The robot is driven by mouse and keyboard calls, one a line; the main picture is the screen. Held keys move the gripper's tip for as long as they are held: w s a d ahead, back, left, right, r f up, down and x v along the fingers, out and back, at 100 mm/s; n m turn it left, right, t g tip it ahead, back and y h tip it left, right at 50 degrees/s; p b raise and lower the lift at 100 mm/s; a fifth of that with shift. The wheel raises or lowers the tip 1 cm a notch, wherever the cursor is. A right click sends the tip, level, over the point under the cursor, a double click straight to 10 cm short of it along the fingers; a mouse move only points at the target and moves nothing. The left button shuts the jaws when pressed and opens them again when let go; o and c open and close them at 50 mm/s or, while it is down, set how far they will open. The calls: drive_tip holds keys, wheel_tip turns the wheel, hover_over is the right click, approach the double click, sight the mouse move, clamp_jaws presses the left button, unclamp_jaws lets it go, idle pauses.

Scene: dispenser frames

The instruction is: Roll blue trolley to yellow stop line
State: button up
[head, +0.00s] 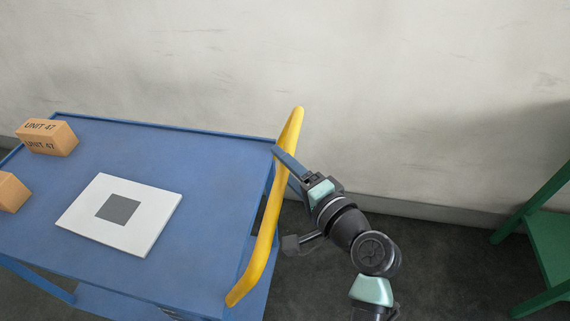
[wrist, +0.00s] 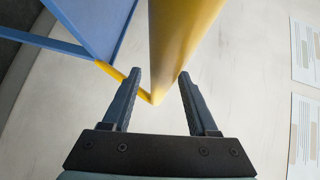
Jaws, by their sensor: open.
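The blue trolley (head: 210,160) stands at the left in the head view, with a yellow push handle (head: 262,235) on its right end. Part of the blue frame (wrist: 95,20) and the handle (wrist: 178,40) show in the wrist view. My gripper (head: 277,151) is at the far upper part of the handle; its fingers (wrist: 159,77) are open. In the wrist view the handle bar runs between the two fingers, with gaps at the sides; I cannot tell how deep it sits. No yellow stop line shows in either view.
On the trolley top lie a white board with a grey square (head: 150,205) and cardboard boxes, one marked UNIT 47 (head: 48,138). A pale wall (head: 400,90) runs behind. A green stand (head: 548,240) is at the right. Dark floor (head: 450,260) is clear between.

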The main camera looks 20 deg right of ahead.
drive_tip(key=shift+w, duration=0.1)
clamp_jaws()
idle(0.3)
idle(1.1)
